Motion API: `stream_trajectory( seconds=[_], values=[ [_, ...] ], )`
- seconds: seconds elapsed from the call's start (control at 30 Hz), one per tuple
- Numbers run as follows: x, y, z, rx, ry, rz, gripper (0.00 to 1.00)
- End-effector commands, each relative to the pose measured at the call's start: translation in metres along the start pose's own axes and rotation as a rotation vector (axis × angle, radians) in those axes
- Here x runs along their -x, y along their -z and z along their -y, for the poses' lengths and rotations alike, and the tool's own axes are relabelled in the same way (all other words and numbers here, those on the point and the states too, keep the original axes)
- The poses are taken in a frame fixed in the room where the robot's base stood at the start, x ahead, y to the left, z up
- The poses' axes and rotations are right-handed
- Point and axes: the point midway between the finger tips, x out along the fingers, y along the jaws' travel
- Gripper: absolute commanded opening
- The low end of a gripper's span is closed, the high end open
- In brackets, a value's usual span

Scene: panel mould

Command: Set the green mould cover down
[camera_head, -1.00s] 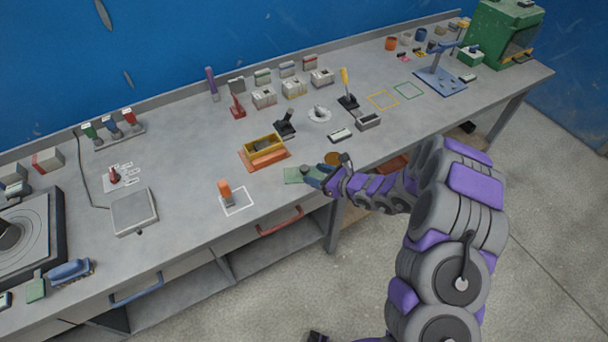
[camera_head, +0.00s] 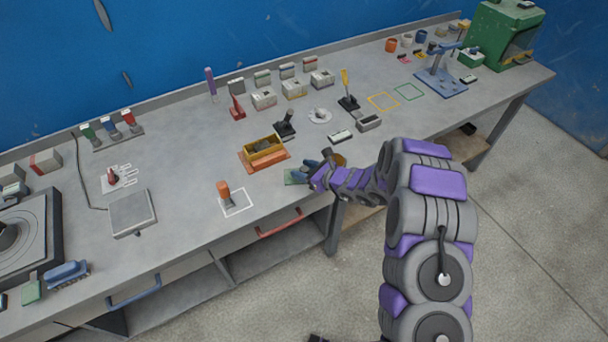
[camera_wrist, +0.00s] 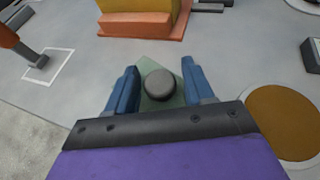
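The green mould cover (camera_head: 292,177) is a flat green plate at the bench's front edge, just in front of the orange-based mould; it appears to lie on the bench. In the wrist view the cover (camera_wrist: 148,62) shows beneath my gripper, with a round grey knob (camera_wrist: 160,84) on top. My gripper (camera_wrist: 161,82) has its blue fingers on either side of the knob, with a narrow gap visible on both sides, so it looks open. In the head view my gripper (camera_head: 309,168) hides the cover's right part.
The orange mould base with a yellow frame (camera_head: 264,150) sits just behind the cover. An orange-handled tool (camera_head: 224,190) stands in a white outline to the left. A brown round disc (camera_wrist: 288,120) lies close to the right. A green outline (camera_head: 408,92) farther right is empty.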

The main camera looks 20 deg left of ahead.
Motion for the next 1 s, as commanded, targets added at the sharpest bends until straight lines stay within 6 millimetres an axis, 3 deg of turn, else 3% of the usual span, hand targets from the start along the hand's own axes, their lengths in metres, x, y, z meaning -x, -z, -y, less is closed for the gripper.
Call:
stream_trajectory(
  seconds=[0.07,0.5,0.8,1.0],
  values=[
    [0.000,0.000,0.000,0.000,0.000,0.000,0.44],
    [-0.001,0.000,0.000,0.001,0.000,-0.001,0.02],
    [0.000,-0.002,0.000,0.001,0.000,-0.001,0.00],
    [0.006,-0.017,0.000,0.004,0.001,0.001,0.00]
  ],
)
